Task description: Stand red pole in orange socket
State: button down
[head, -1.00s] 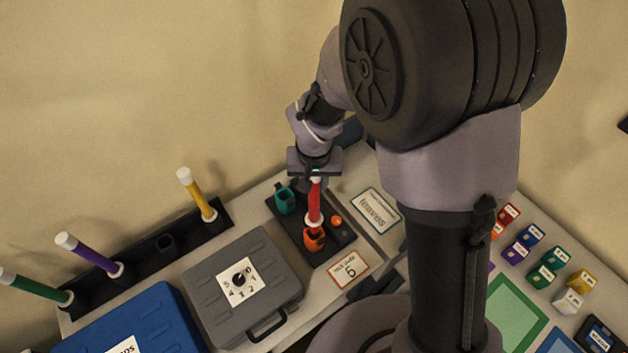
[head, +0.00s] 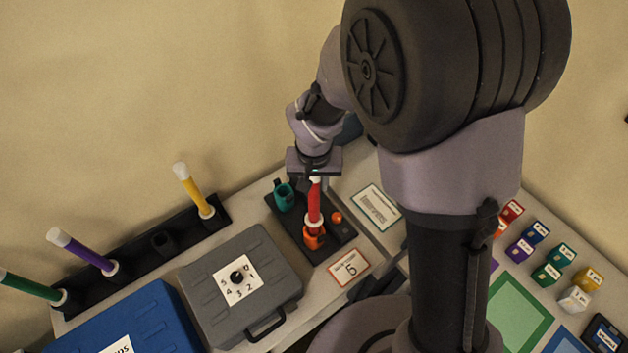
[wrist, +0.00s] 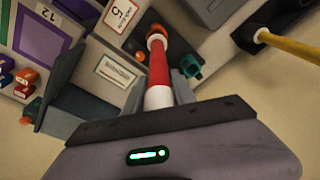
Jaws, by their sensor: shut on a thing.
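The red pole (head: 314,203) stands roughly upright, its white lower collar at the mouth of the orange socket (head: 314,240). My gripper (head: 315,178) is shut on the pole's white upper end. In the wrist view the red pole (wrist: 158,68) runs from my gripper (wrist: 160,100) to the orange socket (wrist: 153,31), and its lower end meets the socket. How deep the pole sits inside is hidden. The orange socket is on a dark base (head: 318,249) beside a teal socket (head: 284,196), which is empty.
A grey case (head: 210,274) with a dial stands left of the base, and a blue case (head: 150,325) beyond it. A black rack (head: 135,262) holds yellow (head: 191,189), purple (head: 82,250) and green (head: 28,285) poles. Small colored blocks (head: 535,235) lie at right.

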jog(key=shift+f+b, duration=2.65)
jog(key=shift+f, duration=0.3)
jog(key=c, duration=0.9)
grip_release()
jog(key=shift+c, duration=0.2)
jog(key=shift+r, duration=0.1)
notch_tip(320, 180, up, 17)
jog(key=s+p, duration=0.2)
jog(key=p, duration=0.1)
jog(key=shift+s, duration=0.35)
jog(key=s+d+f+m+t+y+b, duration=0.1)
jog(key=s+d+f+b, duration=0.3)
jog(key=b, duration=0.5)
jog(key=s+d+f+m+t+y+b, duration=0.1)
jog(key=s+d+f+m+t+b, duration=0.2)
jog(key=s+f+b, duration=0.4)
jog(key=s+d+b, duration=0.1)
jog(key=s+b, duration=0.2)
jog(key=s, duration=0.1)
jog(key=shift+d+f, duration=0.2)
jog(key=shift+f, duration=0.15)
